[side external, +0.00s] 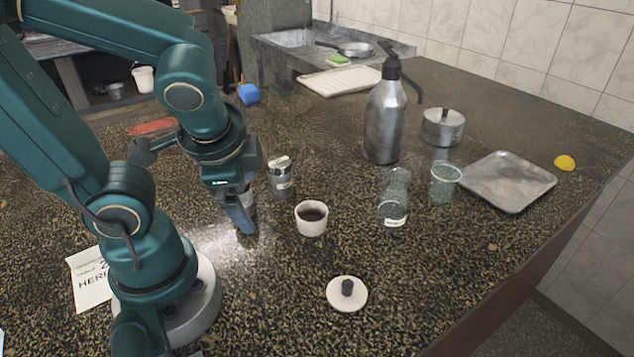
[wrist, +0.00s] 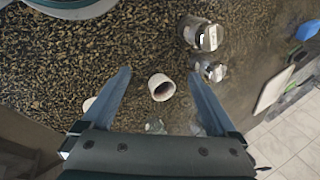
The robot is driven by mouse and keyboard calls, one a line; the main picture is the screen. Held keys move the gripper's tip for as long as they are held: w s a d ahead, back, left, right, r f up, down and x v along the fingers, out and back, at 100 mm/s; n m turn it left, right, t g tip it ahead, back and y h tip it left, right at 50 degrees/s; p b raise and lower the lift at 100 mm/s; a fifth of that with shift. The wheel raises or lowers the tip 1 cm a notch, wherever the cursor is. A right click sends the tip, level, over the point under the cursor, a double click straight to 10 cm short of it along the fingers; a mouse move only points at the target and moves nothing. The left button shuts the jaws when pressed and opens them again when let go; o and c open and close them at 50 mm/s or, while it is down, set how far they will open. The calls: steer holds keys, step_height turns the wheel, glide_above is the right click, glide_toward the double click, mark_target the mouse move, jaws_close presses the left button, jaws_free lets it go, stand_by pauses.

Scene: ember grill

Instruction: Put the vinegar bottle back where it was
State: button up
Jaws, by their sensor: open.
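A clear glass bottle with a white label (side external: 393,208), which looks like the vinegar bottle, stands upright on the speckled counter right of the white cup; its label is too small to read. A clear glass shape (wrist: 155,125) low in the wrist view may be this bottle, partly hidden by my gripper body. My gripper (side external: 241,222) points down over the counter, left of the cup and well apart from the bottle. In the wrist view my gripper (wrist: 160,80) is open, its fingers wide apart, holding nothing.
A cup of dark liquid (side external: 312,219), a metal-topped shaker (side external: 280,178) and a partly hidden container (side external: 250,196) stand near my gripper. A clear cup (side external: 444,184), pump bottle (side external: 384,125) and tray (side external: 508,182) are right. A round lid (side external: 333,294) lies in front.

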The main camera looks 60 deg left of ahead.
steer(key=w+d+r+n+t+h, duration=0.1)
steer(key=d+r+n+t+h, duration=0.1)
steer(key=d+r+n+h, duration=0.1)
steer(key=shift+w+d+r+n+t+h, duration=0.15)
steer(key=shift+d+r+n+t+h, duration=0.25)
steer(key=shift+d+r+n, duration=0.65)
